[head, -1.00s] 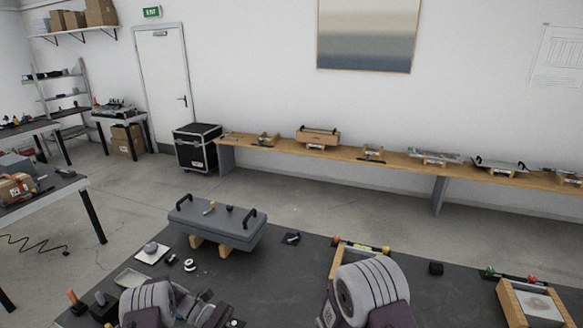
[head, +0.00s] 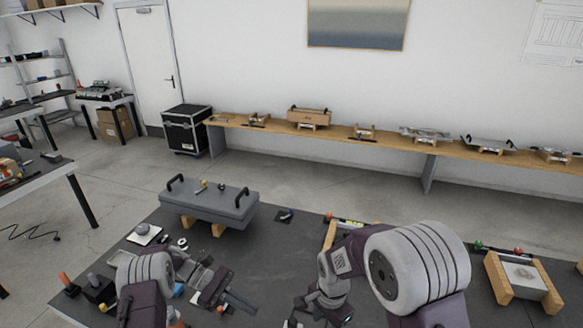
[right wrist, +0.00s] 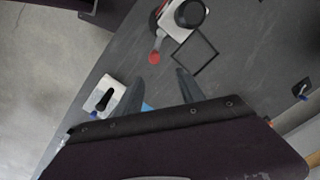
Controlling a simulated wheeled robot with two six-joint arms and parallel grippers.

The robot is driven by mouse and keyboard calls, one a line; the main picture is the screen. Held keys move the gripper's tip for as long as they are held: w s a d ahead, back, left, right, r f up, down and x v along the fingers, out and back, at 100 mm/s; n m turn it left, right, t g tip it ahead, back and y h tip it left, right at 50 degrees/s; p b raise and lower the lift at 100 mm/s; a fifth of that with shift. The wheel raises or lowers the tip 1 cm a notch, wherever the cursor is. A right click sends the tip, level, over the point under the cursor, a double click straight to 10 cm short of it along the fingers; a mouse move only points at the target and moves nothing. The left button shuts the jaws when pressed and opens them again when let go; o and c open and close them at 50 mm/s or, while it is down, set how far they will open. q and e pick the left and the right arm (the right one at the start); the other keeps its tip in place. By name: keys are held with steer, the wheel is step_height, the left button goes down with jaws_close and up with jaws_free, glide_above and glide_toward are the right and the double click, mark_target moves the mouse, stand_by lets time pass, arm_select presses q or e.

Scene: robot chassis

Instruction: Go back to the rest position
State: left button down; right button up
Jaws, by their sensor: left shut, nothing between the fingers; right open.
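My left gripper (head: 238,301) is low in the head view, over the dark table, its fingers pointing right. It is shut with nothing between the fingers. My right arm bends down at the lower right of the head view, and its gripper is partly cut off by the bottom edge. In the right wrist view my right gripper (right wrist: 158,88) is open and empty, its two fingers apart above the table. A grey chassis (head: 212,205) with two black handles rests on wooden blocks behind the left gripper, apart from it.
The dark table (head: 275,255) has bare room between the arms. A wooden frame (head: 495,280) stands at the right. A white pad (head: 144,235) and black blocks (head: 98,288) lie at the left. A red-tipped item (right wrist: 154,57) is just beyond the right fingers.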

arm_select(q)
steer(key=s+d+m+y+b, duration=0.4)
steer(key=s+m+y+b, duration=0.15)
steer(key=s+b, duration=0.3)
steer(key=s+a+f+m+t+y+b, duration=0.3)
steer(key=s+a+f+m+t+y, duration=0.2)
steer(key=s+a+f+m+y, duration=0.1)
steer(key=a+f+m+y, duration=0.1)
steer(key=a+f, duration=0.1)
steer(key=a, duration=0.1)
steer(key=shift+s+a+f+t, duration=0.15)
steer(key=shift+s+a+t, duration=0.05)
steer(key=shift+t, duration=0.1)
arm_select(e)
steer(key=s+d+f+n, duration=0.9)
steer(key=s+n, duration=0.1)
steer(key=shift+d+t, duration=0.15)
steer(key=shift+t, duration=0.25)
arm_select(q)
steer(key=shift+s, duration=0.15)
arm_select(e)
steer(key=shift+s+r, duration=0.15)
steer(key=shift+s, duration=0.1)
steer(key=shift+w, duration=0.1)
